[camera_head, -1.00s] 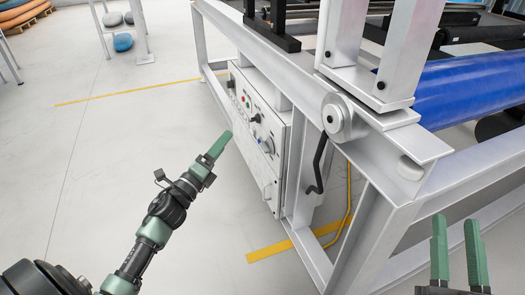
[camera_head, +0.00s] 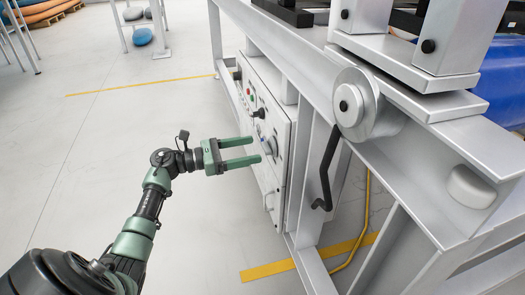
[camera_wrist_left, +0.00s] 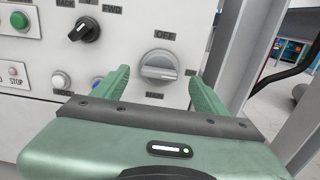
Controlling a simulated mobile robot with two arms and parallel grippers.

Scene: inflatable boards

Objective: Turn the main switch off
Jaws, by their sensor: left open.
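The main switch is a grey rotary knob (camera_wrist_left: 158,66) on the white control panel (camera_head: 277,112). In the left wrist view an OFF label stands above it and another, hard to read, below it. Its grip bar lies roughly level across the picture. My left gripper (camera_head: 257,149) is open, its green fingers pointing at the panel. In the left wrist view its fingers (camera_wrist_left: 155,91) stand to the left and right of the knob with a gap on each side; I see no contact. My right gripper is out of view.
A black selector knob (camera_wrist_left: 85,30), a green button (camera_wrist_left: 19,20) and a blue button (camera_wrist_left: 97,81) share the panel. A black crank handle (camera_head: 327,170) hangs right of the panel on the grey metal frame (camera_head: 430,185). The floor left of the panel is clear.

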